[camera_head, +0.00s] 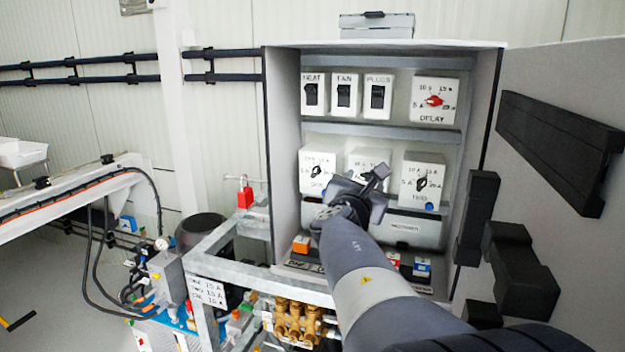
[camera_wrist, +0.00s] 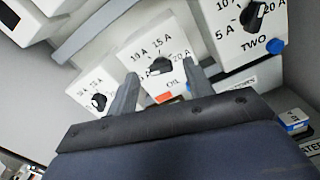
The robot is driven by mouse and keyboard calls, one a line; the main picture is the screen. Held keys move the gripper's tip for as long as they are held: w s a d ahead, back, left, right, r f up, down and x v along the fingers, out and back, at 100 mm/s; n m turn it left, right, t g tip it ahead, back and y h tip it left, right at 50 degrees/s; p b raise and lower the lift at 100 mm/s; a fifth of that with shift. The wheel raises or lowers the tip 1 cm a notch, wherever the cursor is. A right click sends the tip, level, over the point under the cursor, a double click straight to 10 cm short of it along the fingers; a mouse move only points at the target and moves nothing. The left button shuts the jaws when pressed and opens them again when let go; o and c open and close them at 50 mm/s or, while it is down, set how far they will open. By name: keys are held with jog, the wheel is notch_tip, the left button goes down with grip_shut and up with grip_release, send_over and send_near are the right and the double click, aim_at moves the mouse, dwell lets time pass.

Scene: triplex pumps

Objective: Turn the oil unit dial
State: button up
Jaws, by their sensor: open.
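The oil unit (camera_wrist: 168,85) is a white box in the middle of the wrist view, with a black dial (camera_wrist: 159,66) and the marks 10 A, 15 A and 20 A around it. I cannot tell its exact setting. In the head view the oil unit (camera_head: 369,158) is the middle one of the lower row, mostly hidden behind my gripper (camera_head: 374,183). My gripper is open. In the wrist view its two fingers (camera_wrist: 162,86) stand apart in front of the oil unit, to either side of the dial in the picture. No contact with the dial shows.
Similar dial units stand on both sides: the left one (camera_head: 318,171) and unit TWO (camera_head: 423,180). Above are three switches and a red DELAY dial (camera_head: 434,101). The cabinet's open door (camera_head: 565,70) is at the right. A metal frame (camera_head: 215,240) stands at the lower left.

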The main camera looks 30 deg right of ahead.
jog(key=shift+w+d, duration=0.4)
jog(key=shift+d, duration=0.1)
jog(key=shift+c, duration=0.2)
jog(key=c, duration=1)
